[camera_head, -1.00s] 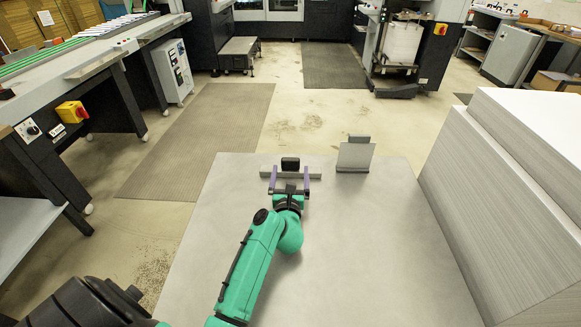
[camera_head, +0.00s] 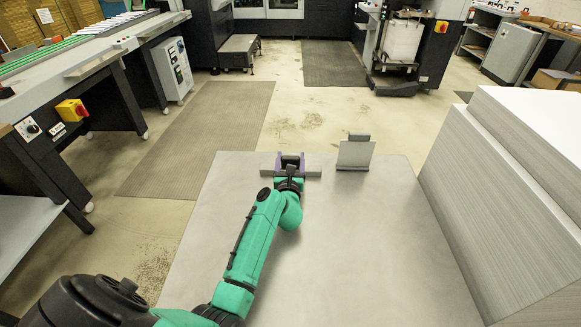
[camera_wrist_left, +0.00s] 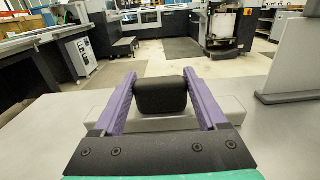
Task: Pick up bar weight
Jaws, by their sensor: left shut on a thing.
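The bar weight (camera_head: 314,173) is a long grey bar lying at the far edge of the grey table. In the left wrist view the bar (camera_wrist_left: 226,108) shows with a black block-shaped handle (camera_wrist_left: 160,96) on top. My left gripper (camera_head: 290,158) is at the middle of the bar, its purple fingers on either side of the black handle and shut on it. In the head view the fingers mostly hide the handle. The bar looks level; I cannot tell whether it touches the table. My right gripper is not in view.
A grey angled plate bookend (camera_head: 355,154) stands on the table to the right of the bar. A tall stack of paper (camera_head: 520,190) fills the right side. The near part of the table (camera_head: 360,260) is clear. A machine bench (camera_head: 60,80) stands at the left.

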